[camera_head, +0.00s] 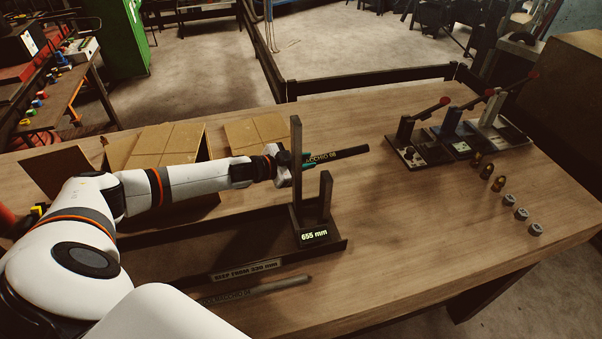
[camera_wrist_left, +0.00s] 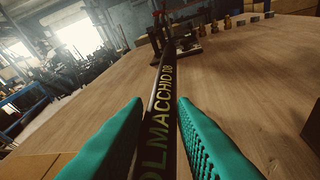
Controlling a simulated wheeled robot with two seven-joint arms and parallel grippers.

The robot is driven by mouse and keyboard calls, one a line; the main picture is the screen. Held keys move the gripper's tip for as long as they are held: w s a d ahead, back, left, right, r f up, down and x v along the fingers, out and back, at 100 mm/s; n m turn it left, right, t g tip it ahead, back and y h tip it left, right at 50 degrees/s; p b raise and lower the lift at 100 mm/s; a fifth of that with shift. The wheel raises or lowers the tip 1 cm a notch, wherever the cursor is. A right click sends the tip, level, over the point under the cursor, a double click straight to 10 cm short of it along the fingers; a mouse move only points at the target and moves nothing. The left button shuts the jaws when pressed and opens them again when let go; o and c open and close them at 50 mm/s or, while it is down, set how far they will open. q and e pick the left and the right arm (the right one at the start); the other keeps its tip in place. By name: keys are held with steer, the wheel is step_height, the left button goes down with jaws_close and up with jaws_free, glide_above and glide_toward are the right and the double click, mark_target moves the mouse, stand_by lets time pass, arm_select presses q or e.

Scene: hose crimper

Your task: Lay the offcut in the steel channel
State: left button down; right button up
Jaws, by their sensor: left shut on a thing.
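The offcut (camera_head: 345,153), a dark length of hose with yellowish lettering, is held by my left gripper (camera_head: 300,160). In the left wrist view the hose (camera_wrist_left: 163,85) lies between the green finger pads and points away from me. The steel channel (camera_head: 190,248) is a long dark trough on the table, labelled "KEEP FROM 330 mm". An upright dark stand with a lit "655 mm" display (camera_head: 315,235) is at its right end. The gripper is above and behind the channel, by the tall post. My arm hides part of the channel. My right gripper is not in view.
A greyish hose (camera_head: 265,288) lies on the table in front of the channel. Open cardboard boxes (camera_head: 165,143) stand behind my arm. Lever presses (camera_head: 465,130), brass fittings (camera_head: 487,171) and grey ferrules (camera_head: 521,214) are at the right. The table's middle right is clear.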

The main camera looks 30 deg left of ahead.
mark_target(304, 180)
arm_select(q)
steer(key=shift+f, duration=2.15)
steer(key=c, duration=1.2)
jaws_free()
steer(key=shift+s, duration=0.1)
